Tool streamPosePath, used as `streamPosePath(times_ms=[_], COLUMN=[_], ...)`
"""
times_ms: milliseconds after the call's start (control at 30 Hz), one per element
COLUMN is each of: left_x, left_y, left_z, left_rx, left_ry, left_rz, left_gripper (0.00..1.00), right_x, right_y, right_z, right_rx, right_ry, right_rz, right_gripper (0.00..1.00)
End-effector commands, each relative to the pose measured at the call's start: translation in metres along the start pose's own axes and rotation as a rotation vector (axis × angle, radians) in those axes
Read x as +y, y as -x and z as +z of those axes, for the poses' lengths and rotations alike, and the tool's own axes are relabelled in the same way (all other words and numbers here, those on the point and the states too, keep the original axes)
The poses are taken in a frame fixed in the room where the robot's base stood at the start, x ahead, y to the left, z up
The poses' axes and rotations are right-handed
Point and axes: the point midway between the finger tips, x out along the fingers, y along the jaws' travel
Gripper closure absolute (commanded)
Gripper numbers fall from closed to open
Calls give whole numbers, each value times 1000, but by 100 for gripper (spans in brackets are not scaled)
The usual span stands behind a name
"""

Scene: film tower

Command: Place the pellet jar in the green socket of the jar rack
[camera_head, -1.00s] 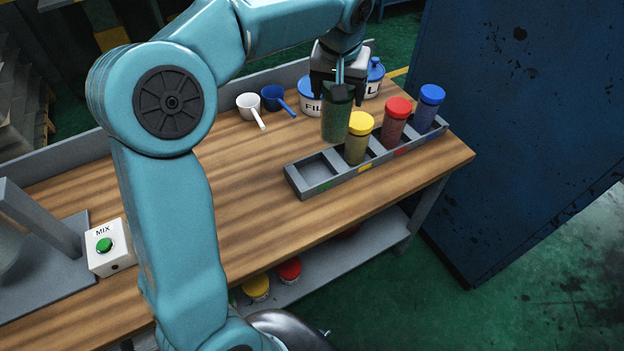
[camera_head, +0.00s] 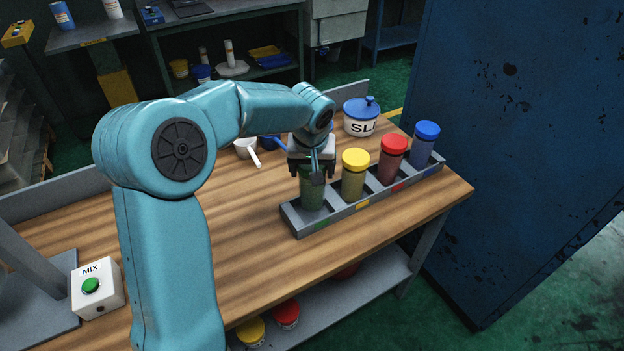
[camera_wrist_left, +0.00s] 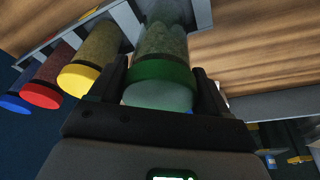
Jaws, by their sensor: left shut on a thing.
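The pellet jar (camera_head: 312,194) is a see-through jar with green contents. Its green lid (camera_wrist_left: 160,80) shows in the left wrist view. My left gripper (camera_head: 312,172) is shut on the jar near its lid, with one finger on each side. The jar is upright in or directly over the leftmost compartment of the grey jar rack (camera_head: 342,217), the one with the green mark (camera_head: 321,225). I cannot tell whether its base touches the rack floor. The right gripper is not in view.
Jars with yellow (camera_head: 355,160), red (camera_head: 394,145) and blue (camera_head: 427,131) lids stand in the other rack compartments. A white pot with a blue lid (camera_head: 361,118) and a white scoop (camera_head: 246,149) are behind. A MIX button box (camera_head: 97,288) sits at the left.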

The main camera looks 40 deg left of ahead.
Motion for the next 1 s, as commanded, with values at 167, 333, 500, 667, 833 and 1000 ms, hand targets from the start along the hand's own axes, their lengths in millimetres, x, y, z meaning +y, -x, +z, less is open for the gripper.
streamPosePath(times_ms=[167, 333, 500, 667, 833, 1000], left_x=[-1, 0, 0, 0, 0, 0], left_y=[-28, -34, -34, -36, -36, -30], left_z=[9, 11, 11, 12, 12, 10], left_rx=[-4, -1, -1, -2, -2, -2], left_ry=[-1, -1, -1, -1, -1, -1], left_rz=[-3, 0, 0, -1, -1, -1], left_gripper=[66, 66, 66, 7, 0, 0], right_x=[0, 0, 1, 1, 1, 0], right_y=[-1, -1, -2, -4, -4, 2], right_z=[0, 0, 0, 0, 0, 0], right_rx=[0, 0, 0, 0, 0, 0], right_ry=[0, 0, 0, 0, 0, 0], right_rz=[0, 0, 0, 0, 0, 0], right_gripper=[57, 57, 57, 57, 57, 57])
